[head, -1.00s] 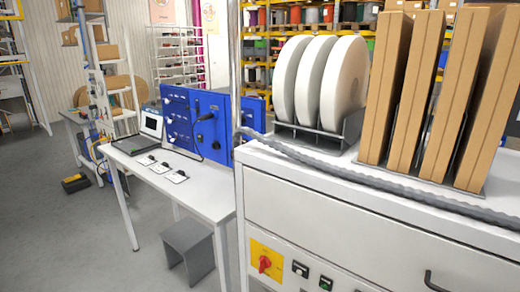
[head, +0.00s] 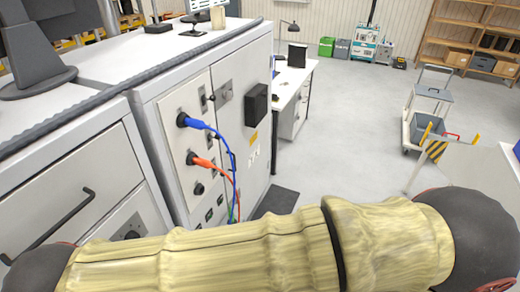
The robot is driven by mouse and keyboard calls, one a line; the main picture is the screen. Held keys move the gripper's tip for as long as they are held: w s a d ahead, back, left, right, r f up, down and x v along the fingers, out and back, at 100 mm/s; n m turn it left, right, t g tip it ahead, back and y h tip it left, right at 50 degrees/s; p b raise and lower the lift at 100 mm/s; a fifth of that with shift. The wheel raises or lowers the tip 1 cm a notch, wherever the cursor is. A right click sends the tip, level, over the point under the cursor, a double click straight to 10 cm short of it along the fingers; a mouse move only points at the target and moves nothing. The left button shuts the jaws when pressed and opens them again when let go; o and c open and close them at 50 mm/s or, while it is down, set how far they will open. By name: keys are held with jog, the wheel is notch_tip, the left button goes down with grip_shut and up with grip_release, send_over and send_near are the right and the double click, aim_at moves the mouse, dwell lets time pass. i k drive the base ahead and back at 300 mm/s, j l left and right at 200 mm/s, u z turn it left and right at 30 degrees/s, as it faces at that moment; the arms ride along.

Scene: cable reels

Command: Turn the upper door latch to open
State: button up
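A light grey cabinet (head: 252,65) stands left of centre in the head view. A small dark latch-like lever (head: 207,99) sits high on its front, beside a grey square plate (head: 225,89). I cannot tell for sure whether this lever is the upper door latch, or how far it is turned. The cabinet front looks closed. My arm, in a yellowish cover, crosses the bottom of the view and hides the lower cabinet front. My gripper is not in view.
A blue plug (head: 195,124) and an orange plug (head: 204,162) with hanging cables stick out of the front. A black box (head: 256,104) juts out to their right. A dark drawer handle (head: 55,232) is at left. A trolley (head: 425,125) stands at right; the floor between is clear.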

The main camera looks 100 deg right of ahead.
aim_at(228, 95)
jog(key=z, duration=3.15)
